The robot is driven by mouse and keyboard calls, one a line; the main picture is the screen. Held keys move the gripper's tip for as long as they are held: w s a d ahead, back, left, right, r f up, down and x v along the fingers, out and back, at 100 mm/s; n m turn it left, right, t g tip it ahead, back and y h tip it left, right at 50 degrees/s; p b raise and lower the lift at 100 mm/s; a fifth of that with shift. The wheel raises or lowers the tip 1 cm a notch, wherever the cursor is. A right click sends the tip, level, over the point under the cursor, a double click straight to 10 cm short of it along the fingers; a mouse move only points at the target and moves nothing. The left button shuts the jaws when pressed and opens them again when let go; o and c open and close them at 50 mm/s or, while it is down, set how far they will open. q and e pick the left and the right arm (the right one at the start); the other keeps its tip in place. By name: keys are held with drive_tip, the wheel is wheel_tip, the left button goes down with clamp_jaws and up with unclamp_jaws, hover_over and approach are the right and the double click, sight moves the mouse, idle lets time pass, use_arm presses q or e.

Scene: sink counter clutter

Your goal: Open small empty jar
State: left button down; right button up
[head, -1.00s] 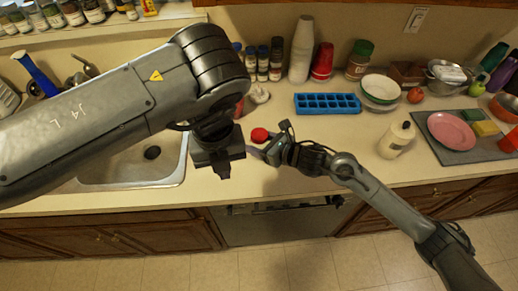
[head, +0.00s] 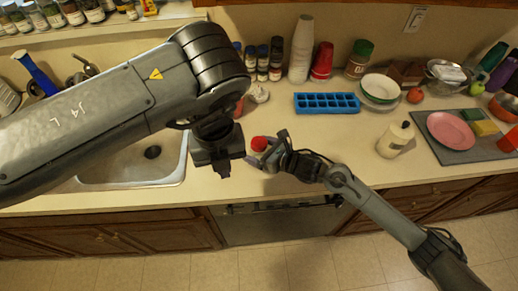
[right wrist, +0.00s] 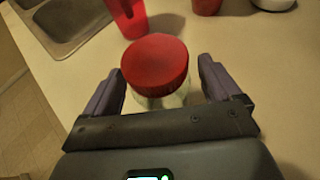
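The small jar (right wrist: 160,72) has a red lid and a clear body, seen close up in the right wrist view. In the head view its red lid (head: 259,143) shows by the counter's front part, and its body is mostly hidden. My right gripper (right wrist: 159,85) is open, with one finger on each side of the jar and a gap visible at the right finger. It also shows in the head view (head: 267,149). My left gripper (head: 223,166) hangs just left of the jar, pointing down. Its fingers are too dark to read.
The sink (head: 130,165) lies left of the jar. A blue ice tray (head: 327,103), a white bottle (head: 395,140) and a grey mat (head: 445,151) with a pink plate (head: 452,131) are to the right. A red cup (right wrist: 126,18) stands behind the jar. Counter around the jar is mostly clear.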

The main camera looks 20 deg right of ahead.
drive_tip(key=v, duration=1.2)
drive_tip(key=shift+b, duration=0.45)
